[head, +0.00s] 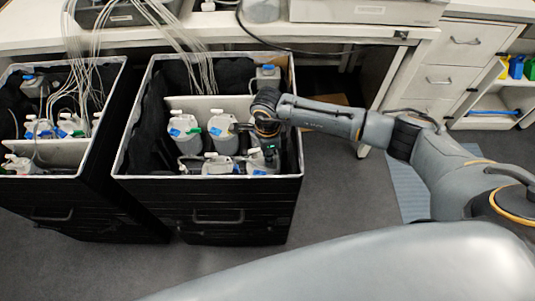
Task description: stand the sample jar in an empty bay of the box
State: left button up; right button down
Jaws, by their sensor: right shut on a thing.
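The box (208,211) is a black open-topped crate with a pale rim and dark padding, standing on the floor in the middle of the head view. A white divider (209,103) crosses it. Grey-white jars with white caps and blue labels stand inside, two in the middle (185,134) (222,132) and one in front (216,164). My right gripper (268,151) reaches down into the box's right side, shut on a jar (261,163) low by the front wall. The gripper hides part of this jar and the bay around it. My left gripper is out of view.
A second black box (88,207) with jars and tubing stands close on the left. White tubes (198,62) hang from the bench (232,36) into the boxes. Drawers (436,75) and a shelf stand at the right. Grey floor (335,205) is clear right of the box.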

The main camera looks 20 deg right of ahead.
jog(key=shift+f+b, duration=1.3)
jog(key=shift+f, duration=0.25)
jog(key=shift+s+f+b, duration=0.25)
jog(key=shift+f+b, duration=0.05)
jog(key=c, duration=1.4)
grip_release()
jog(key=shift+w+f, duration=0.1)
jog(key=shift+w, duration=0.1)
jog(key=shift+o, duration=0.2)
jog(key=shift+r, duration=0.2)
jog(key=shift+r+p, duration=3.05)
jog(key=shift+r, duration=1.4)
